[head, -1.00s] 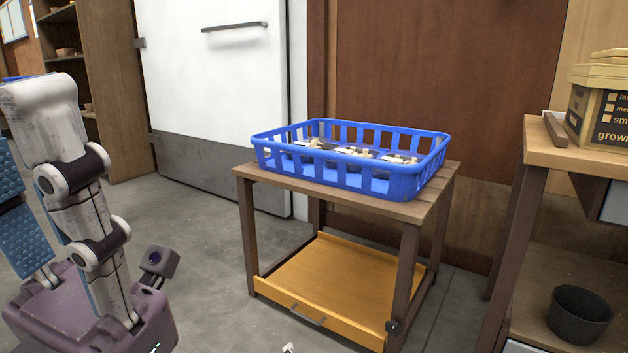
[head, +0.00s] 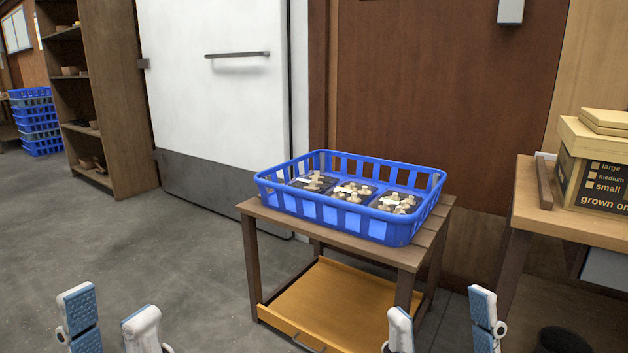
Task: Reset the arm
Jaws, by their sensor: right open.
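My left gripper (head: 112,318) is at the bottom left of the head view. Its two white fingers with blue pads stand apart, with nothing seen between them. My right gripper (head: 443,320) is at the bottom right of centre, in front of the small wooden table (head: 430,240). Its fingers are spread wide, with nothing between them. Both wrists and arms are below the picture edge. A blue basket (head: 372,228) sits on the table, holding several dark trays of pale mushrooms (head: 352,191). Both grippers are apart from the basket.
A wooden bench (head: 526,200) at right carries a cream box (head: 600,186) with a lid. A dark bucket (head: 565,341) is partly visible below it. Stacked blue crates (head: 36,120) and a wooden shelf (head: 125,110) stand far left. The grey floor at left is clear.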

